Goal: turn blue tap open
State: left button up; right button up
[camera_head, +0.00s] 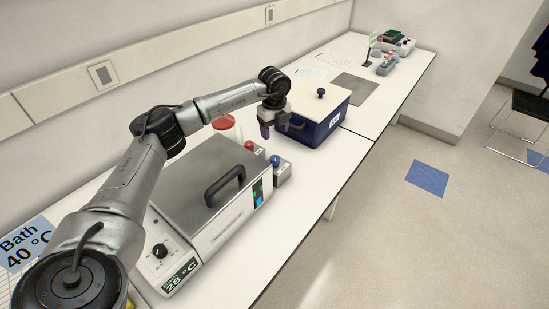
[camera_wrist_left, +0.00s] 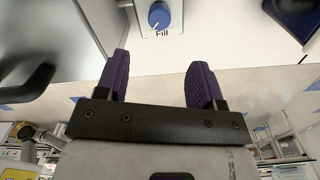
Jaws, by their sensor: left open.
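The blue tap (camera_head: 275,160) is a round knob on a small grey block at the right end of the water bath (camera_head: 225,235). In the left wrist view the blue tap (camera_wrist_left: 158,15) shows at the top with a white pointer mark and the label "Fill" below it. My left gripper (camera_head: 273,128) is open and empty, with purple fingers, above and behind the blue tap in the head view. In the left wrist view my left gripper (camera_wrist_left: 160,65) has its fingers spread below the tap, apart from it. My right gripper is not in view.
A red tap (camera_head: 248,145) stands beside the blue one. The bath has a steel lid with a black handle (camera_head: 225,185). A dark blue box with a white lid (camera_head: 318,98) stands just beyond my gripper. The bench top (camera_head: 315,187) right of the taps is clear.

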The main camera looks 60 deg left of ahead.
aim_at(274, 157)
pick_arm(q)
notch_tip(274, 157, down, 13)
jog(key=b, duration=0.3)
jog(key=shift+r, duration=0.15)
jog(key=c, duration=0.9)
